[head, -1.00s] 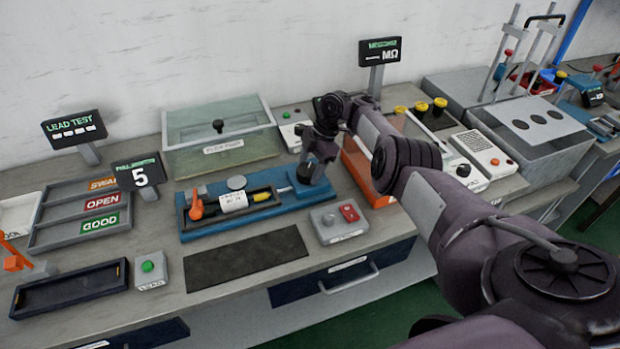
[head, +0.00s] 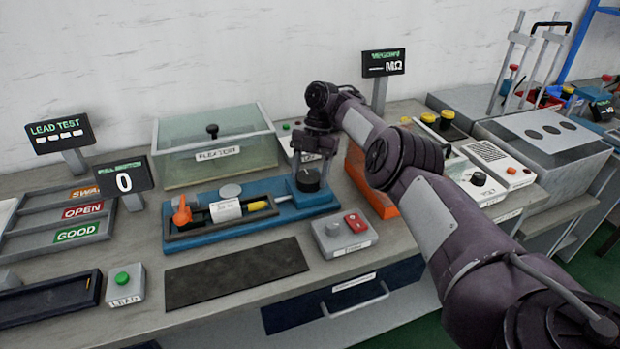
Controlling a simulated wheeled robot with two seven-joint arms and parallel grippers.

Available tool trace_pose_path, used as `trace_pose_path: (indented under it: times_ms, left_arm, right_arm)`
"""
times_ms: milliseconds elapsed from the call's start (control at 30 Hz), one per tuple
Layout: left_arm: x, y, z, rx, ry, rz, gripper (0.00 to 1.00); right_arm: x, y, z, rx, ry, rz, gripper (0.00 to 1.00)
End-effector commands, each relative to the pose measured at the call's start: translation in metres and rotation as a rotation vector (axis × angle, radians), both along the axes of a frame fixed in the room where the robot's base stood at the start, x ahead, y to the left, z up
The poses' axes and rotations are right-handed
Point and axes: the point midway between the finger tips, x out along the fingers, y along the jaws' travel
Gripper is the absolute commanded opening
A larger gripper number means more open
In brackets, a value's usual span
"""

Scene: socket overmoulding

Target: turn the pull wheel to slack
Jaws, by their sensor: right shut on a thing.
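The pull wheel (head: 308,182) is a dark round knob at the right end of the blue pull fixture (head: 183,243). My right gripper (head: 311,166) points down from above and is shut on the wheel; its fingers are small and dark here. The fixture holds an orange clamp (head: 182,212), a white labelled piece (head: 226,210) and a yellow piece (head: 258,205). The pull display (head: 124,182) behind it reads 0. My left gripper is out of view.
A clear lidded box (head: 215,150) stands behind the fixture. A grey switch box (head: 343,234) with a red button sits in front right, an orange bin (head: 377,190) to the right. A dark mat (head: 235,272) lies bare in front.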

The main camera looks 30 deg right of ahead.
Motion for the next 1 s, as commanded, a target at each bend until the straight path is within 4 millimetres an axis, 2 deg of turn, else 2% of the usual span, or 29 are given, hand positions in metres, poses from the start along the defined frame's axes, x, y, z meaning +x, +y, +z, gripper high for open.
trace_pose_path:
  times_ms: [467, 500, 633, 1000]
  left_arm:
    - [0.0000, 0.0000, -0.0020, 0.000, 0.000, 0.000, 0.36]
    - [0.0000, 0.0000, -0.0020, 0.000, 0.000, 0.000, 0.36]
    - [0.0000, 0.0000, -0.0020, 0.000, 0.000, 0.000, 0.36]
    - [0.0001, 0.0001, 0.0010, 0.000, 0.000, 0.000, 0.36]
  right_arm:
    - [-0.0001, 0.0002, -0.0001, 0.000, 0.000, 0.017, 0.37]
    - [-0.0001, 0.0003, -0.0002, 0.000, 0.000, 0.017, 0.65]
    - [0.0000, 0.0002, -0.0002, 0.000, 0.000, 0.015, 0.81]
    - [0.0004, 0.0012, 0.0025, 0.000, 0.000, 0.013, 0.81]
